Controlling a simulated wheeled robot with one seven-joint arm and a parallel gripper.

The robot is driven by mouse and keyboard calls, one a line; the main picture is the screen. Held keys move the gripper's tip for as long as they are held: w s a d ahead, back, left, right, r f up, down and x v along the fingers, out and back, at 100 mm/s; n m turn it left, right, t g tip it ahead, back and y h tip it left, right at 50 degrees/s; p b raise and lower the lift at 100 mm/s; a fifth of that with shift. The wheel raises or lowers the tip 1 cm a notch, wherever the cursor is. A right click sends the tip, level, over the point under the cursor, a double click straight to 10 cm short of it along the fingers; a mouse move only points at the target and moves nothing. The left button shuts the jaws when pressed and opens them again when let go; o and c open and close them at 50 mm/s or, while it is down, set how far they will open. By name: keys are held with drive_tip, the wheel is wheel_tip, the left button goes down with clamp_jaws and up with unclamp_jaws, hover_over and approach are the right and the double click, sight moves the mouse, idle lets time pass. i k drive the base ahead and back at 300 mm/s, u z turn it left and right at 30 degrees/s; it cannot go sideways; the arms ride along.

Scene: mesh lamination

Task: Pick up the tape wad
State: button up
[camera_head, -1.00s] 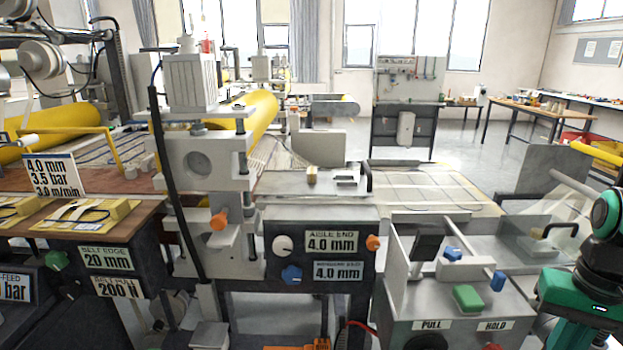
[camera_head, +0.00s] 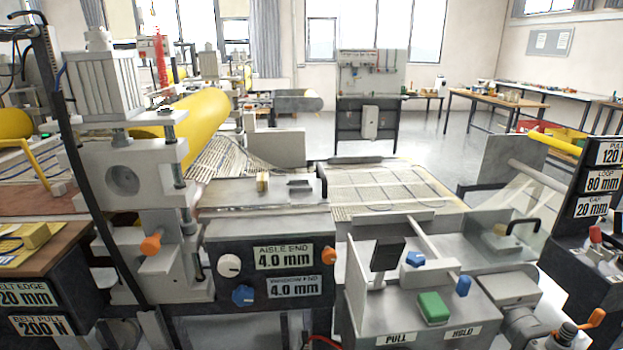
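A small tan block-like piece (camera_head: 262,183) stands on the grey plate (camera_head: 228,192) beside the roller stand, left of a dark flat part. It may be the tape wad, but it is too small to tell. My gripper is out of view.
The roller stand (camera_head: 130,175) with a yellow roller (camera_head: 195,120) rises at the left. A control box (camera_head: 270,262) fronts the plate. A pull/hold unit (camera_head: 415,290) and a dark sign post (camera_head: 590,190) stand at the right. Open floor lies behind.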

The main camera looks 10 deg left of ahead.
sight(263, 178)
drive_tip(key=z, duration=0.1)
drive_tip(key=k, duration=1.4)
drive_tip(key=u, duration=1.1)
drive_tip(key=i, duration=1)
